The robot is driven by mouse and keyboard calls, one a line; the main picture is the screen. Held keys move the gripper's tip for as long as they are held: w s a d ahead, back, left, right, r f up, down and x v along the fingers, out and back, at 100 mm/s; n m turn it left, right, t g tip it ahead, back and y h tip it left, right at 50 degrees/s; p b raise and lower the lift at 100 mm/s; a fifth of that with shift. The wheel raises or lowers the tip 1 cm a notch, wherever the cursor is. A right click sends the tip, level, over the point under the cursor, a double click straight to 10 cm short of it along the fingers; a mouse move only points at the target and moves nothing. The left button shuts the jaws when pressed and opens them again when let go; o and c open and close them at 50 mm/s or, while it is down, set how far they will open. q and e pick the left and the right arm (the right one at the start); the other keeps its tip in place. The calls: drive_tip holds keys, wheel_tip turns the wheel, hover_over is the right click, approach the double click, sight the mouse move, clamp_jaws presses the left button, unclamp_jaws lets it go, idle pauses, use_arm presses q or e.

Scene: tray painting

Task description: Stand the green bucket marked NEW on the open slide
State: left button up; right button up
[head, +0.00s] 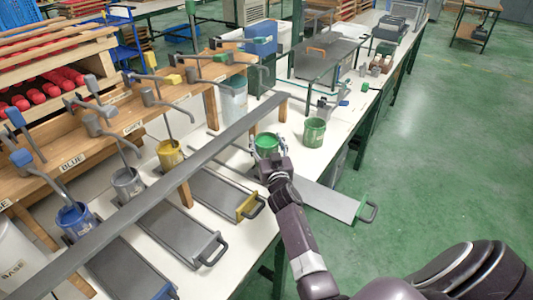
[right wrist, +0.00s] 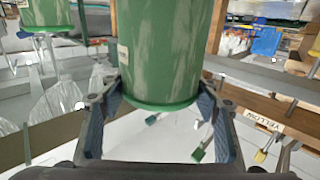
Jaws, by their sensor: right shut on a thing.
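My right gripper (head: 268,158) is shut on a green bucket (head: 266,141), upright, with green inside its rim. In the right wrist view the same bucket (right wrist: 165,50) stands between the two fingers (right wrist: 165,110); a pale label shows at its left edge, too oblique to read. A second green bucket (head: 314,133) stands on the white table to the right; part of it shows in the right wrist view (right wrist: 45,14). The slide with the green-ended handle (head: 335,201) sticks out past the table's front edge, its visible part bare; my gripper and arm hide its back end. My left gripper is out of view.
A long grey beam (head: 200,158) crosses above the slides, left of the held bucket. Slides with yellow (head: 225,192) and grey (head: 180,228) ends lie to the left. Yellow (head: 171,156), grey (head: 127,183) and blue (head: 75,218) buckets stand under the taps of the wooden shelf.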

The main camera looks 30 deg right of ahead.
sight(265, 143)
drive_tip(key=shift+f+b, duration=0.65)
drive_tip(key=shift+f, duration=1.3)
drive_tip(key=shift+f, duration=0.2)
drive_tip(key=o, duration=2)
drive_tip(key=shift+r, duration=0.15)
